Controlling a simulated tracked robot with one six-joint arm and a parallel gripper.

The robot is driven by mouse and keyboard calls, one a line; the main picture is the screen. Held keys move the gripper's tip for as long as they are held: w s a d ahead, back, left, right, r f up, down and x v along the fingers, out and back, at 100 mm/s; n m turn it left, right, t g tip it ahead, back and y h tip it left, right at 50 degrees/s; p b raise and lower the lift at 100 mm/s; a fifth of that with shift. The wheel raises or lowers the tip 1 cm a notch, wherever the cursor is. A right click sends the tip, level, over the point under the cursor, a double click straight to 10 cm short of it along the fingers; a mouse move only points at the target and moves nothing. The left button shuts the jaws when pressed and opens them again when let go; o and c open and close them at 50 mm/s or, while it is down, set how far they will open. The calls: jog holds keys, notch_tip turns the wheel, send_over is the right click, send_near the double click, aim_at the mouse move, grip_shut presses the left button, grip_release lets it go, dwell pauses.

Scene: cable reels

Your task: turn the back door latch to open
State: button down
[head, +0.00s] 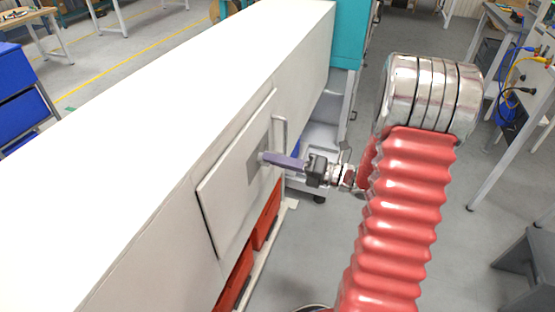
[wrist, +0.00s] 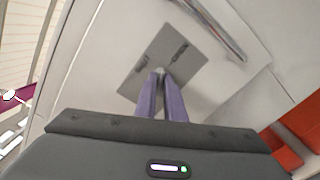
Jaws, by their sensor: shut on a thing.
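The door (head: 225,195) is a white panel in the side of a long white cabinet, with a dark gap along its left edge. A grey latch plate (head: 253,168) is on it; the plate also shows in the wrist view (wrist: 186,62), with small dark marks. My gripper (head: 262,157) reaches the plate from the right. In the wrist view its purple fingers (wrist: 161,73) come together at the plate, shut on the small latch (wrist: 160,70). The fingertips hide most of the latch, so its angle cannot be told.
Red bins (head: 266,215) sit below the cabinet. A teal cabinet (head: 349,35) is beyond its far end. Grey floor lies open to the right, before a workbench with cables.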

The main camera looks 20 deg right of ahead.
jog(key=m, duration=0.6)
jog(key=shift+w, duration=0.2)
dwell(0.4)
jog(key=c, duration=1.8)
grip_release()
jog(key=shift+s+f, duration=0.1)
jog(key=shift+c, duration=0.2)
jog(key=v, duration=1.4)
